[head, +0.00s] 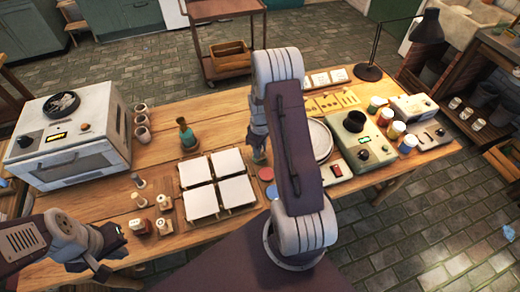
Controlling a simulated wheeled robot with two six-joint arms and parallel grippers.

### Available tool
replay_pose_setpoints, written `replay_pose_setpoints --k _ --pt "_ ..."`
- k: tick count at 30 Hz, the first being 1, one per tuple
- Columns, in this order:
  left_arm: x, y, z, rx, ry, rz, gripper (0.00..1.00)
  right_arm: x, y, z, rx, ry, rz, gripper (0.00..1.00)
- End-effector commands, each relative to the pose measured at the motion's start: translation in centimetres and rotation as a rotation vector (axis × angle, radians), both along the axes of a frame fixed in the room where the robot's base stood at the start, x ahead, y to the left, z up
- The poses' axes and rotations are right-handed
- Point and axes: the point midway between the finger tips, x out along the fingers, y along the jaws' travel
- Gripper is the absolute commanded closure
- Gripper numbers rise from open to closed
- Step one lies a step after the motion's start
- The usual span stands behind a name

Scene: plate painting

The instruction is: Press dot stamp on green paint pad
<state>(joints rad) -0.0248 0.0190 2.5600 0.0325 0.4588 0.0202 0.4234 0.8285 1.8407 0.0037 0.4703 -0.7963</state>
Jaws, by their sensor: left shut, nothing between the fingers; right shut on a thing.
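My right arm rises in the middle of the head view and bends down behind its own links. Its gripper (260,152) is mostly hidden, low over the table beside the white tiles. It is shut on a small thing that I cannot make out. A red paint pad (266,173) and a blue paint pad (271,191) lie just in front of it, partly beside my arm. I cannot make out the green pad; the gripper or arm may cover it. My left gripper (106,272) is shut and empty at the lower left, near the table's front edge.
Several white tiles (197,203) lie left of the pads. Several small wooden-handled stamps or jars (163,202) stand further left. A teal bottle (187,135) stands behind the tiles. A white oven (70,140) fills the left end. A round plate (319,140) and a green-grey device (364,142) are on the right.

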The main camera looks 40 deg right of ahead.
Motion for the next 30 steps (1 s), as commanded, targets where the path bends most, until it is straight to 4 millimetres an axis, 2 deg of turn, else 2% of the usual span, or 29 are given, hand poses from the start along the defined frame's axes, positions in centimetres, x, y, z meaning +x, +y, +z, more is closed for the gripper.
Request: replay_pose_setpoints --k 21,30 --pt "0.0 0.0 6.0 0.000 0.000 0.000 1.00 -0.1 0.0 6.8 0.001 0.001 0.000 0.98" --pt "0.0 0.0 6.1 0.000 0.000 0.000 1.00 -0.1 0.0 6.9 0.001 0.001 0.000 0.98"
